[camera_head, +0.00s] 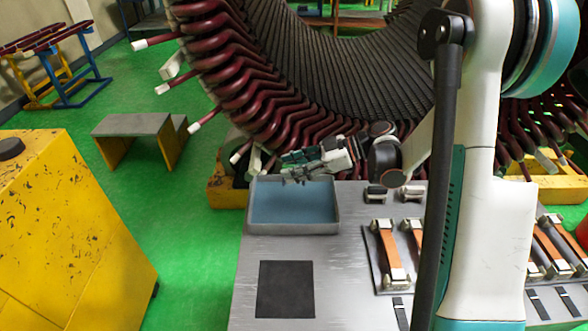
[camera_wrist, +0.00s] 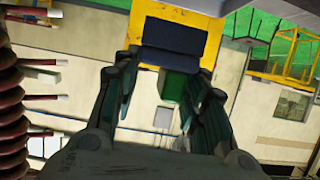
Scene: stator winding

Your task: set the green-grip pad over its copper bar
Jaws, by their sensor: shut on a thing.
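My gripper (camera_head: 300,162) is low in front of the stator coils, above the far edge of the blue-lined tray, with its fingers pointing left. In the wrist view, its dark green fingers (camera_wrist: 164,82) stand apart. A green patch (camera_wrist: 172,88) shows between them, which I take for the green-grip pad in my grip, but its outline is hard to tell from the background. Copper bars (camera_head: 388,252) lie in dark holders on the right of the table, partly hidden by my arm. Which bar belongs to the green-grip pad I cannot tell.
The blue-lined tray (camera_head: 293,229) sits at the table's far left corner. A black mat (camera_head: 285,289) lies in front of it. The stator (camera_head: 320,95) rises close behind. A yellow cabinet (camera_head: 70,220) stands at left.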

